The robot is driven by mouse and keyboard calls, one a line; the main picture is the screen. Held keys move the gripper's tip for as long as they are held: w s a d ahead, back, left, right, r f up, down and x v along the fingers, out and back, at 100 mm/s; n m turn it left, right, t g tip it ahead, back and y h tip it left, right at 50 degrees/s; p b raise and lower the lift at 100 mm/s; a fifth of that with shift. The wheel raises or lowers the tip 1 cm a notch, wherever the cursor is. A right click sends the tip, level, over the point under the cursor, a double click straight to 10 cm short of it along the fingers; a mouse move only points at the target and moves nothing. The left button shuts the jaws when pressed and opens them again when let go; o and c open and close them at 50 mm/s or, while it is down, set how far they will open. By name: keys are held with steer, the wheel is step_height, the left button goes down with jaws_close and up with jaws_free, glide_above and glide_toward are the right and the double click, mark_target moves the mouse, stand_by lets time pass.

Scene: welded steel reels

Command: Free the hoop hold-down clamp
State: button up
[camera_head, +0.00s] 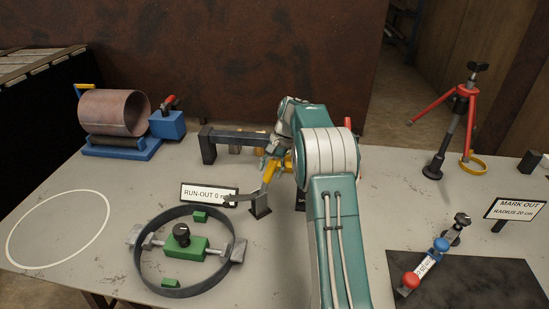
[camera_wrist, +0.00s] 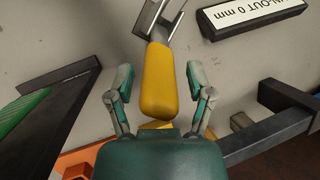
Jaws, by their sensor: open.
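A clamp with a yellow handle (camera_head: 269,176) and a dark base (camera_head: 261,207) stands just beyond the far right side of the dark hoop (camera_head: 140,268). Its grey metal arm (camera_head: 241,198) points left towards the hoop's far rim; I cannot tell whether it touches. In the wrist view the yellow handle (camera_wrist: 165,62) lies between the fingers of my gripper (camera_wrist: 160,80), with gaps on both sides. My gripper is open and holds nothing. In the head view my arm partly hides my gripper (camera_head: 272,152).
A green centre block with a black knob (camera_head: 180,232) sits inside the hoop. A run-out sign (camera_head: 209,194) stands left of the clamp. A dark bar frame (camera_head: 235,136) stands behind. A rusty drum (camera_head: 115,110) is at far left, a red tripod (camera_head: 462,95) at right.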

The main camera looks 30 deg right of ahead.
steer(key=v, duration=1.1)
